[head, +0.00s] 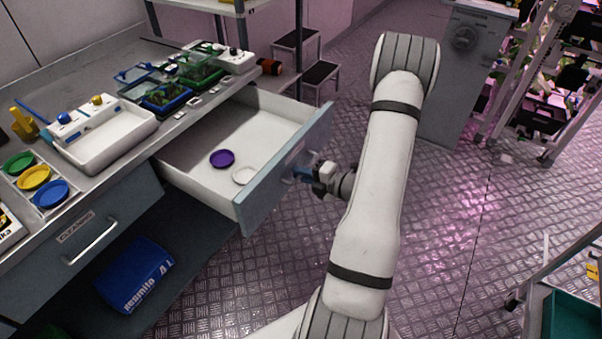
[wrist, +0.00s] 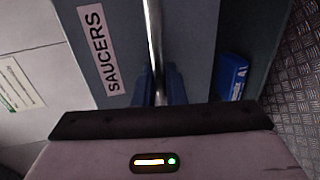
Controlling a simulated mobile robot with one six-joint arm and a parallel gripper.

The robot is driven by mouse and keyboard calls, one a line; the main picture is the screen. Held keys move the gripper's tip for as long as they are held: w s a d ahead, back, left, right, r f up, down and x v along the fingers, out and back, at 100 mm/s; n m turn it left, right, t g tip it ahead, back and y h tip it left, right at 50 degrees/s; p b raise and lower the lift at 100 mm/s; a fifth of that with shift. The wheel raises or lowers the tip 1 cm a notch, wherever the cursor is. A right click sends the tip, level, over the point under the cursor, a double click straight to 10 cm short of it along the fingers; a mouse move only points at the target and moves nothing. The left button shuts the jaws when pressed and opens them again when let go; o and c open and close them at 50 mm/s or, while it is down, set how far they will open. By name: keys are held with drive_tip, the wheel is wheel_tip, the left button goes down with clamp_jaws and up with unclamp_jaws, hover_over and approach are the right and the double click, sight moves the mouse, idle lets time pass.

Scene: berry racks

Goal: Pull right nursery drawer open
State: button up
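The right nursery drawer (head: 290,163) stands pulled out from under the bench in the head view, its inside in plain sight. A purple saucer (head: 222,158) and a white saucer (head: 244,175) lie on its floor. My gripper (head: 304,172) is at the outer face of the drawer front. In the wrist view the front carries a "SAUCERS" label (wrist: 100,48) and a metal bar handle (wrist: 154,40). My gripper's blue fingers (wrist: 161,86) lie on both sides of this handle and look closed on it. The fingertip contact itself is partly hidden.
The closed left drawer (head: 110,232) has its own handle (head: 92,240). A blue bag (head: 135,275) lies on the shelf below. The bench top (head: 120,60) holds a white tray (head: 103,138), coloured saucers and plant trays.

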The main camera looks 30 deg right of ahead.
drive_tip(key=shift+o, duration=0.4)
drive_tip(key=v, duration=0.7)
drive_tip(key=shift+s+d, duration=0.25)
drive_tip(key=shift+s, duration=0.1)
drive_tip(key=s+a+r+n+g+y+p, duration=0.1)
drive_tip(key=s+a+r+n+g, duration=0.2)
drive_tip(key=a+r+n+g, duration=0.6)
drive_tip(key=s+a+r+n+g+y+p, duration=0.1)
drive_tip(key=s+a+r+n+g+p, duration=0.2)
drive_tip(key=a+n, duration=1)
drive_tip(key=s+r+n+h, duration=0.2)
drive_tip(key=r+n+h, duration=0.2)
drive_tip(key=n, duration=0.9)
drive_tip(key=s+r+n+t+h, duration=0.1)
drive_tip(key=s+r+n+h, duration=0.2)
drive_tip(key=n, duration=1)
wheel_tip(320, 180, up, 6)
drive_tip(key=h+p, duration=0.1)
drive_tip(key=h, duration=0.1)
drive_tip(key=shift+s+d+f+h, duration=0.25)
drive_tip(key=shift+s+d+h, duration=0.05)
